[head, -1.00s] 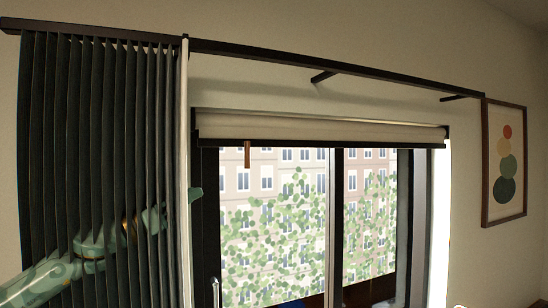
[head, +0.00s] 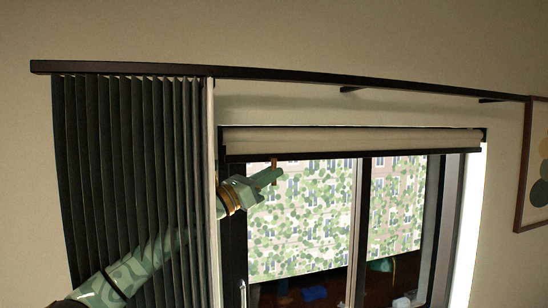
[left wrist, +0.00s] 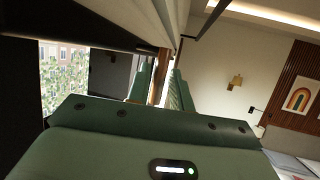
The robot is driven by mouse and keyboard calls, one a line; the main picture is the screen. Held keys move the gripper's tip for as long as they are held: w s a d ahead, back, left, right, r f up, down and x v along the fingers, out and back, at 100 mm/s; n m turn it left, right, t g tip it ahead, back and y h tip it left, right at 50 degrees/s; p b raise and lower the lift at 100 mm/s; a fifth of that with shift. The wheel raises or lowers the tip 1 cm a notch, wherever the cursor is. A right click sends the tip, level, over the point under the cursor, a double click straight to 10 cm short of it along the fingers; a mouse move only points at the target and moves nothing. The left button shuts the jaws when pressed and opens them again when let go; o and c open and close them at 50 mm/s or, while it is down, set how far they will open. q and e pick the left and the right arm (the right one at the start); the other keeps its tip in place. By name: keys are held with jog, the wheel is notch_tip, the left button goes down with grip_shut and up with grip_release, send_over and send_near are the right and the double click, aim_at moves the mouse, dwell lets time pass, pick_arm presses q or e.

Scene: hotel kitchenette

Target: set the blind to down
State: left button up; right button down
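The blind (head: 350,139) is a cream roller blind. It is rolled up at the top of the window, with a dark bar along its lower edge. A small brown pull tab (head: 274,163) hangs from that bar near its left end. My left gripper (head: 266,180) is at this tab, its fingers at the tab's lower part. In the left wrist view the tab (left wrist: 158,72) stands between the two green fingers of the left gripper (left wrist: 159,88). I cannot tell whether the fingers press on it. My right gripper is in neither view.
A dark pleated curtain (head: 130,170) hangs at the left, behind my left arm. A dark rail (head: 280,77) runs above the window. The window (head: 300,225) has a dark frame with a handle at lower left. A framed picture (head: 535,170) hangs at the right.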

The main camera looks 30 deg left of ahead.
pick_arm(q)
jog(key=shift+x, duration=0.85)
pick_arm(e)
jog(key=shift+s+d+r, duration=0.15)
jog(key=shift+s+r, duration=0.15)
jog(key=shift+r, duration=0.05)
